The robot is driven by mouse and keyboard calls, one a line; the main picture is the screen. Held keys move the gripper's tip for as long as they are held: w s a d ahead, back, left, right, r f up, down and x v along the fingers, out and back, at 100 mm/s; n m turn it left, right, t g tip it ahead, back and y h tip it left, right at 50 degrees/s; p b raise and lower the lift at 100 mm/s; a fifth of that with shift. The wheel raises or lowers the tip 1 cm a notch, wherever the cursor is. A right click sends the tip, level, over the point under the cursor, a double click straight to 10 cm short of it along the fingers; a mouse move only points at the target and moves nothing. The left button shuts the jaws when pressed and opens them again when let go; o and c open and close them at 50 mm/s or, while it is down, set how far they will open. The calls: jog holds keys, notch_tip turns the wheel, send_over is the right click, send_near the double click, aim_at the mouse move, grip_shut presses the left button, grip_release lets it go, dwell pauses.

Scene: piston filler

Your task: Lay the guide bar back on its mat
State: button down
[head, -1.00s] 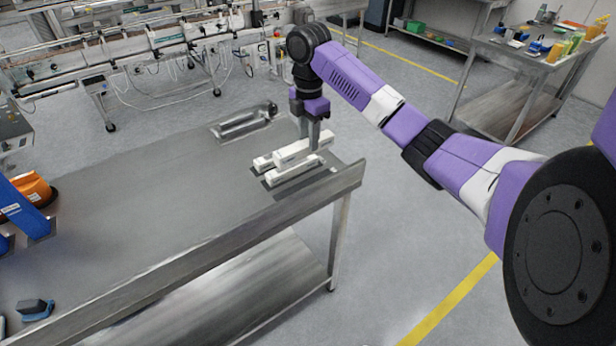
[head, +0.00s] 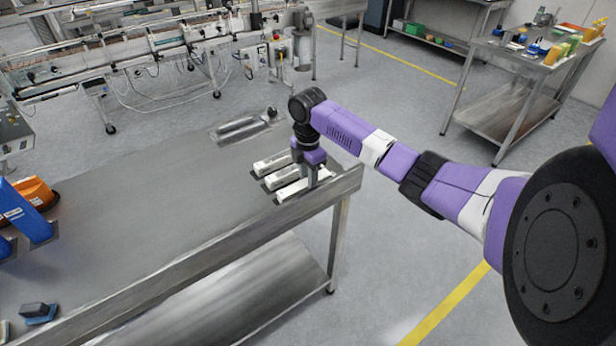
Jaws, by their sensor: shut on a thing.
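The guide bar (head: 291,191) is a pale, whitish bar, the front one of three similar bars lying side by side near the right end of the steel table. My gripper (head: 312,182) points down and is shut on it towards its right end. The bar is low, at about the height of the other two, over the dark mat area near the table's front edge. Its mat is mostly hidden beneath it. I cannot tell whether the bar touches the mat. The middle bar (head: 281,178) and the back bar (head: 270,163) lie just behind it.
A grey metal part (head: 243,125) lies behind the bars on the steel table (head: 150,215). An orange and blue item (head: 32,208) and a small dark blue block (head: 38,312) are at the left. The middle of the table is clear.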

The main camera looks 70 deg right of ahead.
jog(key=shift+f, duration=0.15)
jog(key=c, duration=1.1)
grip_release()
jog(key=shift+o, duration=0.2)
notch_tip(320, 180, up, 12)
jog(key=b, duration=0.2)
jog(key=shift+r, duration=0.2)
